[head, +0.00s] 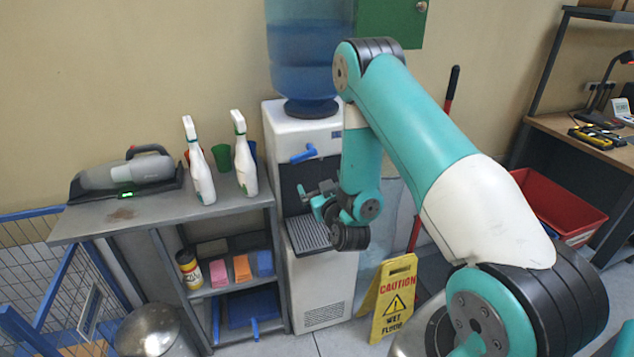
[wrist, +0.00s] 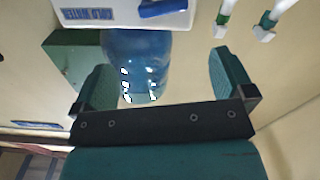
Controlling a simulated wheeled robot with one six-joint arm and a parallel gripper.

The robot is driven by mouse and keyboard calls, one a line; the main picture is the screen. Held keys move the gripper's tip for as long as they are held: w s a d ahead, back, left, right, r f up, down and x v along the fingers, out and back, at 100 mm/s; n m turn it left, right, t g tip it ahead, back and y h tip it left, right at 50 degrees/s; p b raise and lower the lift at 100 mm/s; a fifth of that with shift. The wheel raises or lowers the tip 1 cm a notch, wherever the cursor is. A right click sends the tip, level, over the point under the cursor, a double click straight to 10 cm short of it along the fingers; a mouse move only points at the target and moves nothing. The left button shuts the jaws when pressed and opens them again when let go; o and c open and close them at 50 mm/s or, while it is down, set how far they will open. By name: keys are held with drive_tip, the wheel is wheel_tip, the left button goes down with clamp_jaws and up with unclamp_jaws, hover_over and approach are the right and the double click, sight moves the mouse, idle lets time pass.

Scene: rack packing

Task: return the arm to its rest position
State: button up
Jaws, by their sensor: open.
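My arm, teal and white, rises from the lower right of the head view and bends down in front of the white water cooler (head: 302,130). My gripper (head: 316,190) is in front of the cooler's front, above its drip tray (head: 308,234). In the wrist view my gripper (wrist: 160,62) has its two teal fingers wide apart, with nothing between them held. The blue water bottle (wrist: 140,65) appears behind the fingers, upside down in that view. Whether the gripper touches the cooler cannot be told.
Left of the cooler, a grey shelf (head: 130,217) carries two white spray bottles (head: 200,172) and a handheld vacuum (head: 125,172). A yellow wet-floor sign (head: 393,300) stands to the right below the arm. A red bin (head: 560,205) and workbench (head: 585,140) are at the right.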

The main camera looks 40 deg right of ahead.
drive_tip(key=shift+s+a, duration=0.35)
drive_tip(key=shift+s, duration=0.3)
drive_tip(key=shift+w+a, duration=0.1)
drive_tip(key=w+a+r+n+g+y, duration=0.25)
drive_tip(key=a+r+y, duration=0.35)
drive_tip(key=a, duration=0.3)
drive_tip(key=s+a+r+n+g+y, duration=0.1)
drive_tip(key=s+a+r+g+y, duration=0.15)
drive_tip(key=a, duration=0.35)
drive_tip(key=s+a+r+g+y, duration=0.2)
drive_tip(key=s+a+r, duration=0.15)
drive_tip(key=a, duration=0.25)
drive_tip(key=s+a+r+n+g, duration=0.1)
drive_tip(key=s+r+g, duration=0.1)
drive_tip(key=s, duration=0.6)
drive_tip(key=s+a+r+n+g, duration=0.1)
drive_tip(key=s+g, duration=0.3)
drive_tip(key=s, duration=0.5)
drive_tip(key=s+a+r+n+g, duration=0.2)
drive_tip(key=s+r+g, duration=0.2)
drive_tip(key=s, duration=0.4)
drive_tip(key=shift+s+n, duration=0.2)
drive_tip(key=shift+n, duration=0.15)
